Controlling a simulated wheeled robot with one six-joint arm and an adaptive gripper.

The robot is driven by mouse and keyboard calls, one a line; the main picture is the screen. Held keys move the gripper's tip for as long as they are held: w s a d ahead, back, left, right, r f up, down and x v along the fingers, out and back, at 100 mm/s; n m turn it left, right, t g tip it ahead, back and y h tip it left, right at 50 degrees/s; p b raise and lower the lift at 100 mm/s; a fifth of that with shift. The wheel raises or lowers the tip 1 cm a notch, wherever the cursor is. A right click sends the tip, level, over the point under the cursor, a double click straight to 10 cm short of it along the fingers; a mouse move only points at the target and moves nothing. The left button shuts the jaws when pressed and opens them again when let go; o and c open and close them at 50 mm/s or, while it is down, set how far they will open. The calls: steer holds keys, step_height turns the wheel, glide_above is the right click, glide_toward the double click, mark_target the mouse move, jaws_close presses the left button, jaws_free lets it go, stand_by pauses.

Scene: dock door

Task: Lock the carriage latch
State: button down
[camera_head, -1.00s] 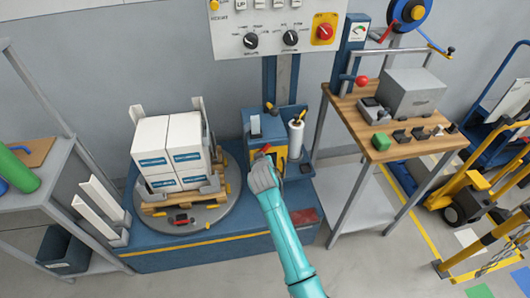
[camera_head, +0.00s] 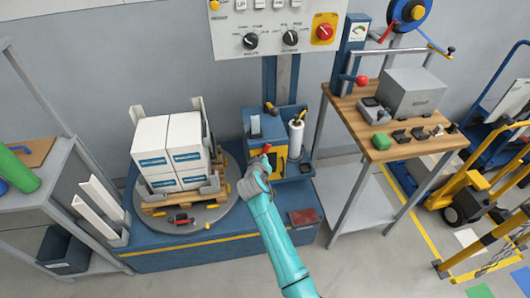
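The blue film carriage (camera_head: 257,124) stands at the foot of the mast, right of the turntable, with a white film roll (camera_head: 295,138) at its right side. A small red-tipped lever (camera_head: 266,149) shows at the carriage's front, beside a yellow plate (camera_head: 279,163). It may be the carriage latch, but I cannot tell. A black-and-yellow handle (camera_head: 270,108) sits higher on the carriage. My grey gripper (camera_head: 255,174) is just below and left of the red-tipped lever. Its fingertips are small and partly hidden by its own body, so I cannot tell whether they touch anything.
The turntable (camera_head: 222,222) at left carries a pallet with stacked white boxes (camera_head: 170,150). A control panel (camera_head: 280,25) hangs above. A wooden-topped bench (camera_head: 350,112) stands at right. A dark red pad (camera_head: 303,217) lies on the blue base. Floor is open in front.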

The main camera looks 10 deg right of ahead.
steer(key=shift+d+f+n+h, duration=0.1)
steer(key=shift+f+n+h, duration=0.1)
steer(key=shift+n+h, duration=0.35)
stand_by(0.6)
steer(key=shift+r, duration=0.8)
